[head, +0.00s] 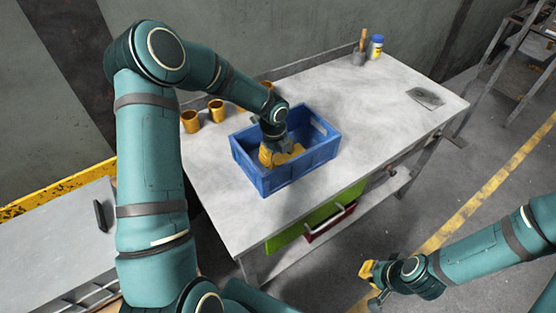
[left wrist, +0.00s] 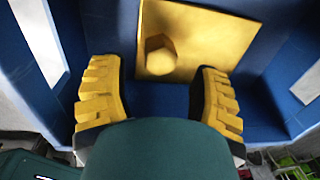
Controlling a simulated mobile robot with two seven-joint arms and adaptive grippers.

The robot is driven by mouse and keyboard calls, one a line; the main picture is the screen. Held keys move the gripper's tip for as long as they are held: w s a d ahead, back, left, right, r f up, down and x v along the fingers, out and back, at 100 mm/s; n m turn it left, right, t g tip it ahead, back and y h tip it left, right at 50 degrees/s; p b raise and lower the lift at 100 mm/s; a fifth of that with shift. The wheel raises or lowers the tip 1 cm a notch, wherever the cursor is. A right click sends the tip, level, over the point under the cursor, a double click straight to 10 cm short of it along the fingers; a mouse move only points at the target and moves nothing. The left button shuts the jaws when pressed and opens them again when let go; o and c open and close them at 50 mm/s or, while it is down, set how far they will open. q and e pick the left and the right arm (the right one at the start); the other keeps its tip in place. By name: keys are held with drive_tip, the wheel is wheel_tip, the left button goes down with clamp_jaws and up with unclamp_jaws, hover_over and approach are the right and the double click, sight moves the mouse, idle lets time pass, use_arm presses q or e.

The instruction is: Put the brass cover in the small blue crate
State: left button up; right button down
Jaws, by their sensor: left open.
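The brass cover (left wrist: 198,35) is a square golden plate with a hexagonal knob. In the left wrist view it lies inside the small blue crate (left wrist: 275,70), seemingly on the crate floor. In the head view the crate (head: 312,158) stands on the grey table, and the cover (head: 290,154) is partly hidden by my left gripper. My left gripper (left wrist: 160,100) reaches down into the crate, its yellow fingers wide apart with nothing between them. The cover shows just beyond the fingertips. My right gripper (head: 371,283) hangs low at the bottom right, away from the table; its opening is unclear.
Several brass cups (head: 216,110) stand behind the crate on the table (head: 375,110). A grey holder (head: 359,57) and a blue-capped bottle (head: 375,47) stand at the back. A flat dark plate (head: 425,97) lies at the right. The table's right half is mostly clear.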

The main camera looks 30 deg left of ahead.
use_arm(q)
wheel_tip(320, 180, up, 8)
drive_tip(key=p, duration=0.1)
drive_tip(key=shift+s+a, duration=0.15)
drive_tip(key=shift+s, duration=0.15)
drive_tip(key=shift+s+f, duration=0.1)
drive_tip(key=shift+f, duration=0.1)
